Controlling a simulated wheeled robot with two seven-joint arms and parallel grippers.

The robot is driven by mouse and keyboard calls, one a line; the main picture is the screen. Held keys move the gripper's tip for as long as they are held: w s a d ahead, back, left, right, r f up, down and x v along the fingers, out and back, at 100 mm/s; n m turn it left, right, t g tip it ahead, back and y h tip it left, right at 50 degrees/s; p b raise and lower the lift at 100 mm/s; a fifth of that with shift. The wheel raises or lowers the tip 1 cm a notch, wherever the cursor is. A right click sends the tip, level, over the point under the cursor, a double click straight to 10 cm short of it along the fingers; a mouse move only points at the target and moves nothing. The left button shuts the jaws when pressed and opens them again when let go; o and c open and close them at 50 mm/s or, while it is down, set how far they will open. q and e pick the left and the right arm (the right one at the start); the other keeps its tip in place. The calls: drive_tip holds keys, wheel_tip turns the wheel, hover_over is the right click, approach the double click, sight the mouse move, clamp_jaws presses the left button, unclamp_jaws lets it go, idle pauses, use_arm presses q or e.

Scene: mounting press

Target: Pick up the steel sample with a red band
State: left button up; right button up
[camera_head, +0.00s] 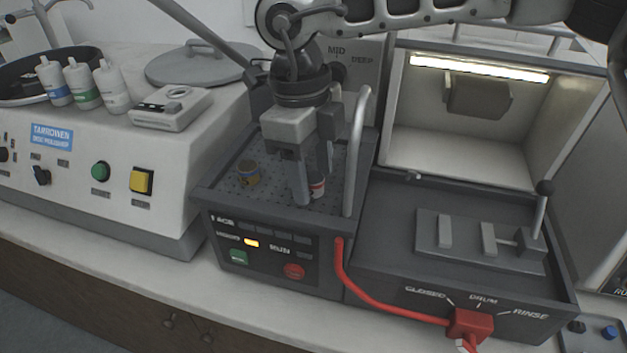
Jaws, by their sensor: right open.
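The steel sample with a red band (318,188) stands on the dark perforated plate of the mounting press, partly hidden by a gripper finger. My right gripper (312,190) points down from above with its fingers at the sample. It is open, and one finger is just left of the sample; whether they touch cannot be told. My left gripper is not in view.
A curved metal handle (357,150) rises just right of the gripper. The disc polisher (90,205) with several bottles stands at left. A red hose (375,300) runs in front.

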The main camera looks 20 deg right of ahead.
drive_tip(key=c, duration=1.1)
drive_tip(key=shift+r, duration=0.15)
